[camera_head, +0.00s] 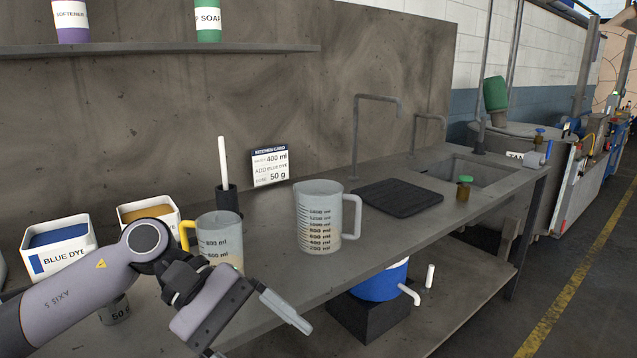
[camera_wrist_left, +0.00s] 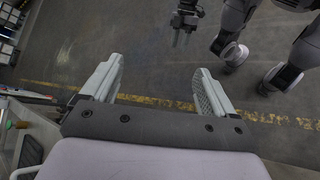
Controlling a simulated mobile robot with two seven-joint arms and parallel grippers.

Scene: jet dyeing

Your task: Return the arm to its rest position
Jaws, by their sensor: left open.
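My left arm comes in from the left in the head view, in front of the bench. Its gripper (camera_head: 262,338) is open and tilted down over the bench's front edge. In the left wrist view the two pale fingers of the left gripper (camera_wrist_left: 158,70) stand wide apart, with only floor between them. Another dark gripper (camera_wrist_left: 183,28), seemingly my right one, shows small at the top of the wrist view. Its jaw opening is too small to judge.
On the bench (camera_head: 400,235) stand a large measuring jug (camera_head: 318,215), a smaller yellow-handled jug (camera_head: 218,235) partly behind my arm, a blue dye tub (camera_head: 60,250), a card (camera_head: 270,166) and a black mat (camera_head: 398,197). Open floor (camera_head: 560,300) lies right.

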